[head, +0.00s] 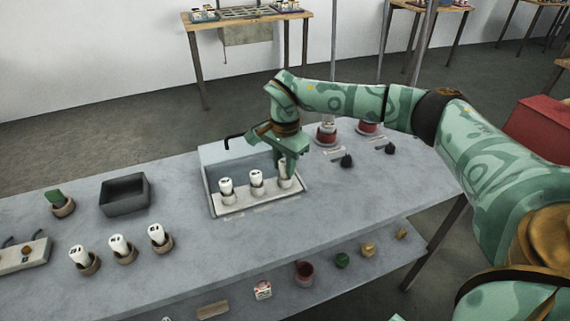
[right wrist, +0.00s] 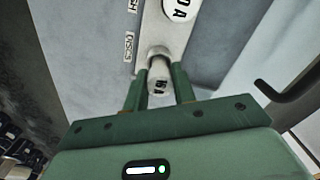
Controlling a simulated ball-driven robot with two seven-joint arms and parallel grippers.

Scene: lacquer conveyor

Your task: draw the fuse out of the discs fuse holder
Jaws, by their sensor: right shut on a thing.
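A white strip (head: 245,203) in an open grey box carries several fuse holders with white fuses standing in them. My right gripper (head: 286,171) reaches down from above and is shut on the rightmost fuse (head: 284,182), which its fingers partly hide. In the right wrist view, the fuse (right wrist: 159,82) is between my two green fingers, in line with its round holder (right wrist: 158,53). The DISCS label (right wrist: 130,46) is beside that holder. I cannot tell how far the fuse sits in it. My left gripper is not in view.
Two more fuses stand left of it, one being the middle fuse (head: 256,178). A black lever (head: 233,138) juts from the box. Several fuses stand in brown cups, one here (head: 117,244), near an empty dark tray (head: 125,196). Black knobs (head: 346,161) are at right.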

